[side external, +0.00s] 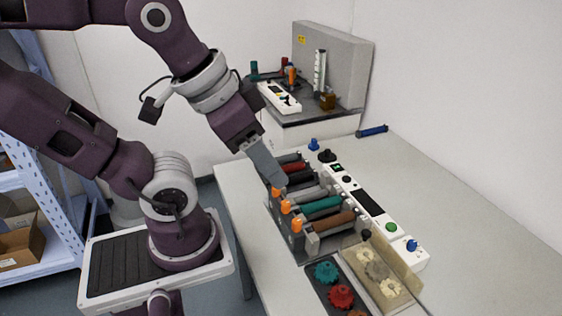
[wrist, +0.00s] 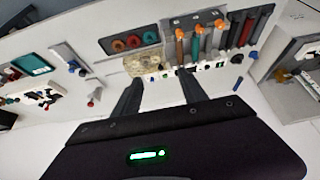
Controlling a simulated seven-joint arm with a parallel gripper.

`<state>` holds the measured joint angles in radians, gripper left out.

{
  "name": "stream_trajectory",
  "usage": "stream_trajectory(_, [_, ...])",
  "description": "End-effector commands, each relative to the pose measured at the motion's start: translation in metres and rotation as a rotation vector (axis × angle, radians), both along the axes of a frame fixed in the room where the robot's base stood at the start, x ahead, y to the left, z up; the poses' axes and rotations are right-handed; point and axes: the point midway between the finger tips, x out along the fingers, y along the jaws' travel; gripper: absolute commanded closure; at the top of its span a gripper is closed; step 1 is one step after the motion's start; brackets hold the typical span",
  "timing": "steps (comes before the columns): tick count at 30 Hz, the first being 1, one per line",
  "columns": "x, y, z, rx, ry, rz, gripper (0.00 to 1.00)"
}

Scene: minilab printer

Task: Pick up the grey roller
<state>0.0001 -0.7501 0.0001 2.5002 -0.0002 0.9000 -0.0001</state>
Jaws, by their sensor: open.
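A light grey roller (side external: 308,194) lies in the roller rack (side external: 293,240) in the side view, between a dark roller and a teal roller (side external: 321,206). A darker grey roller (side external: 289,158) lies at the rack's far end. In the wrist view the rack's rollers stand side by side at the top; the light grey one (wrist: 209,46) is small and hard to make out beside the teal one. My gripper (side external: 279,183) is over the rack's left side in the side view, its fingers pointing down and hiding part of the rollers. In the wrist view my gripper (wrist: 160,76) is open with nothing between its fingers.
Orange levers (side external: 285,206) stand up along the rack's left edge. A white control panel (side external: 370,208) runs along its right. A gear tray (side external: 318,285) and a beige box (side external: 402,297) sit in front. A blue cylinder (side external: 372,131) lies behind. The table's right side is clear.

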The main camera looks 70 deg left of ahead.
Motion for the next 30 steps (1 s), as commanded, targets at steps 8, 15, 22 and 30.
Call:
stream_trajectory(8, [0.000,0.000,0.000,0.000,0.000,0.000,0.49])
stream_trajectory(15, [0.057,0.027,0.016,0.038,0.079,0.025,0.49])
stream_trajectory(22, [0.190,0.172,-0.022,0.077,0.281,0.046,0.49])
stream_trajectory(30, [0.206,0.369,-0.176,0.024,0.458,0.023,0.49])
